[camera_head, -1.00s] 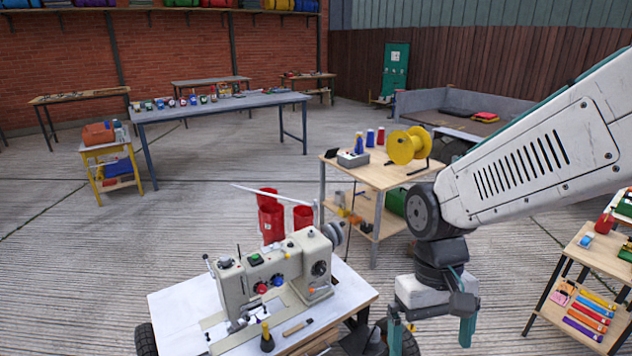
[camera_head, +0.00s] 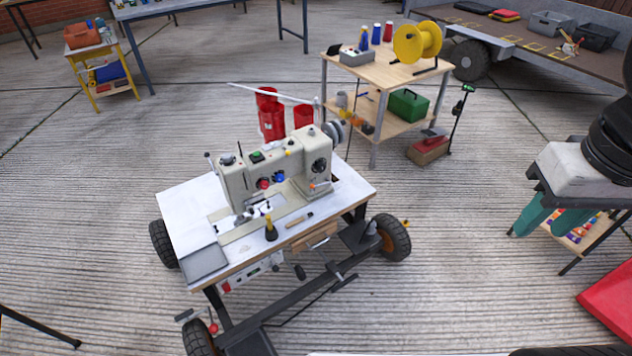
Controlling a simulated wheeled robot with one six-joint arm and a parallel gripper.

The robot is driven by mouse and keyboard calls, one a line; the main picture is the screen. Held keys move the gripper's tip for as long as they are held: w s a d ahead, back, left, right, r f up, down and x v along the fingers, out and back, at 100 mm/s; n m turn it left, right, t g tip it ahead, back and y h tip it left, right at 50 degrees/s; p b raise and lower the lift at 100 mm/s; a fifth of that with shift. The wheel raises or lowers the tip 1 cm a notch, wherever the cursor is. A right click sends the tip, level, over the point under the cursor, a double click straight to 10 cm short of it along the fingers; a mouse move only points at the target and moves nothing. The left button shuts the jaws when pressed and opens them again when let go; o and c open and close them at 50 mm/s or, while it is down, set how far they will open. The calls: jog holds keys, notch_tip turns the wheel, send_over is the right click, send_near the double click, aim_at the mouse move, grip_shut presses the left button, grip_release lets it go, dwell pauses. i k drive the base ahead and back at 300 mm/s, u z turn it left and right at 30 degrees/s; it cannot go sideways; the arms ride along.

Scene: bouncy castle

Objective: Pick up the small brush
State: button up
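A small brush (camera_head: 299,220) with a light wooden handle and a dark end lies on the front part of the white sewing table top (camera_head: 185,210). It lies in front of the beige sewing machine (camera_head: 275,178), just right of a dark bottle with a yellow top (camera_head: 270,230). My gripper (camera_head: 534,226) is at the right of the picture, well away from the brush. Its two teal fingers point down and left with a gap between them, and nothing shows between them. No part of the brush is hidden by the gripper.
The sewing table stands on black wheels (camera_head: 391,238). Red bins (camera_head: 271,122) stand behind it, and a wooden table with a yellow spool (camera_head: 417,41) is behind right. A red surface (camera_head: 609,302) is at lower right. Open concrete floor lies between the sewing table and my gripper.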

aim_at(305, 216)
jog(key=z, duration=0.1)
jog(key=k, duration=0.45)
jog(key=u, duration=0.7)
jog(key=i, duration=1)
